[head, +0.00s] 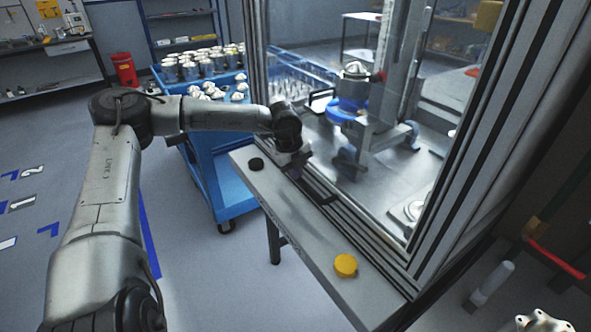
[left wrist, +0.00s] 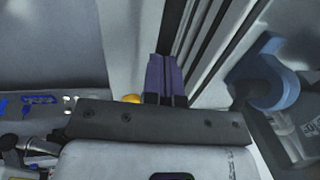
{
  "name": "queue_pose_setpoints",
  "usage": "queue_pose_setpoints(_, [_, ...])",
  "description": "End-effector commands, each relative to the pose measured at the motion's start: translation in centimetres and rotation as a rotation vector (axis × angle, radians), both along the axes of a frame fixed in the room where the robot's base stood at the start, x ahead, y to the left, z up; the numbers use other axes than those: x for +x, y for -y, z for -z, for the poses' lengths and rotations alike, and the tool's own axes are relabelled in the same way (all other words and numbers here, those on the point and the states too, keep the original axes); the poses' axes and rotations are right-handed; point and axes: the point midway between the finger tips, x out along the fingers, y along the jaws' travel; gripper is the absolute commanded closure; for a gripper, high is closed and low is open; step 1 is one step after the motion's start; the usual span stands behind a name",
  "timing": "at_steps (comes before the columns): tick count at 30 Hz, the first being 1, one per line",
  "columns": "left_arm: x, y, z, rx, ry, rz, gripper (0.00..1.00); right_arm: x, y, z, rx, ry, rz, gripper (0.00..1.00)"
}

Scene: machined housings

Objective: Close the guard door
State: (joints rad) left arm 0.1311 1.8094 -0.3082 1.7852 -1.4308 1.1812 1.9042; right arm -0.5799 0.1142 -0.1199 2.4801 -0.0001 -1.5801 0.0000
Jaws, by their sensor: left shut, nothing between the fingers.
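The guard door shows as a clear panel (head: 400,130) in grey metal framing on the machine enclosure. I cannot tell which edges belong to the door or how far it stands open. My left gripper (head: 296,172) is at the lower left of the enclosure, above the grey ledge and close to the frame's bottom rail. In the left wrist view its purple fingers (left wrist: 165,80) are together and empty, beside the ribbed metal profile (left wrist: 205,45). Whether they touch it is unclear. My right gripper is not in view.
The grey ledge (head: 300,228) carries a black button (head: 256,164) and a yellow button (head: 345,265). A blue cart (head: 215,165) with metal parts stands behind my left arm. Inside the enclosure is a blue fixture (head: 350,108). A white flanged part (head: 543,322) is at bottom right.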

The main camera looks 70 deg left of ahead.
Motion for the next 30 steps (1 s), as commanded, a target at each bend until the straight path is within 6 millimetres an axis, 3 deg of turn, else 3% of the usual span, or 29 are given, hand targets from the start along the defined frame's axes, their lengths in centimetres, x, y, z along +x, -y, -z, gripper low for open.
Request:
queue_pose_setpoints(1, [0.0, 0.1, -1.7, 0.004, 0.006, 0.003, 1.0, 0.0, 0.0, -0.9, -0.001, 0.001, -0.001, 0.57])
queue_pose_setpoints(3, [0.0, 0.2, -3.3, 0.005, 0.011, 0.006, 1.0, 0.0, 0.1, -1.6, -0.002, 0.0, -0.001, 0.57])
queue_pose_setpoints(15, [-1.3, 0.6, -10.8, 0.005, 0.014, 0.008, 1.0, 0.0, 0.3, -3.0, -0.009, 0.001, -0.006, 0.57])
queue_pose_setpoints(21, [-1.7, 0.7, -12.7, 0.004, 0.014, 0.009, 1.0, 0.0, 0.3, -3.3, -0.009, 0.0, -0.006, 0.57])
queue_pose_setpoints(30, [-1.9, 0.7, -13.4, 0.003, 0.014, 0.009, 1.0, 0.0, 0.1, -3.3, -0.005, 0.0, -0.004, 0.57])
